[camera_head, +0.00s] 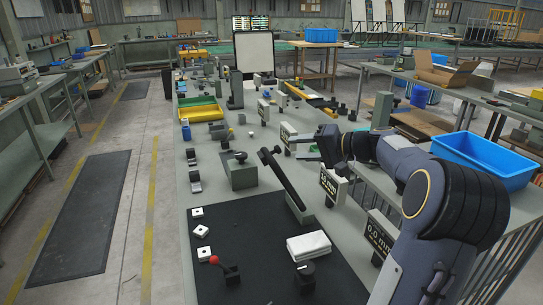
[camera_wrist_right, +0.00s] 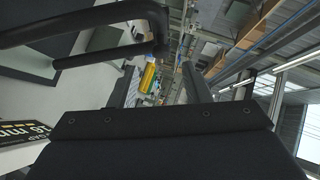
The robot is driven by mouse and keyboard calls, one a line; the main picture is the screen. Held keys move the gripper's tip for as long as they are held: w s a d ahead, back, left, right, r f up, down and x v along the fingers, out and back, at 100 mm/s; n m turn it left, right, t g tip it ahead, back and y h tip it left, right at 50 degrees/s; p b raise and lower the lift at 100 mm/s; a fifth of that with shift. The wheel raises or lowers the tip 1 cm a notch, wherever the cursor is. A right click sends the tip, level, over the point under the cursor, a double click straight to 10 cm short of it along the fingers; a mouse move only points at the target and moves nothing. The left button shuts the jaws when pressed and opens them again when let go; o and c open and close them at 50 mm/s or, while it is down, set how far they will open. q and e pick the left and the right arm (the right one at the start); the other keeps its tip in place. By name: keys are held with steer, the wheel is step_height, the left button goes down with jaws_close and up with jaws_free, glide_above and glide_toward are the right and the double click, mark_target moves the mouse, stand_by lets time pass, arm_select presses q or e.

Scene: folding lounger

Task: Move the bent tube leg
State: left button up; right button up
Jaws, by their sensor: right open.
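A dark bent tube (camera_head: 284,180), which looks like the bent tube leg, leans at a slant beside a grey-green block (camera_head: 240,173) on the bench. Its upper end has a short bend. In the right wrist view, black tubing with a curved end (camera_wrist_right: 80,20) crosses the upper left, close to the camera. My right gripper (camera_head: 305,146) is beyond and to the right of the tube in the head view, partly hidden by my arm. Its fingers (camera_wrist_right: 155,85) are apart with nothing clearly between them. My left gripper is not in view.
A black mat (camera_head: 265,245) holds white blocks, a white stack (camera_head: 309,246) and a red-knobbed lever (camera_head: 226,269). Labelled signs (camera_head: 333,185) stand along the bench's right side. A blue tray (camera_head: 484,160) is at the right. Yellow and green bins (camera_head: 201,112) stand farther back.

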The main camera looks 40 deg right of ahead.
mark_target(278, 149)
steer(key=p+x, duration=0.1)
steer(key=x, duration=0.6)
steer(key=shift+w+a, duration=0.1)
steer(key=shift+a, duration=0.1)
steer(key=shift+c, duration=0.3)
jaws_close()
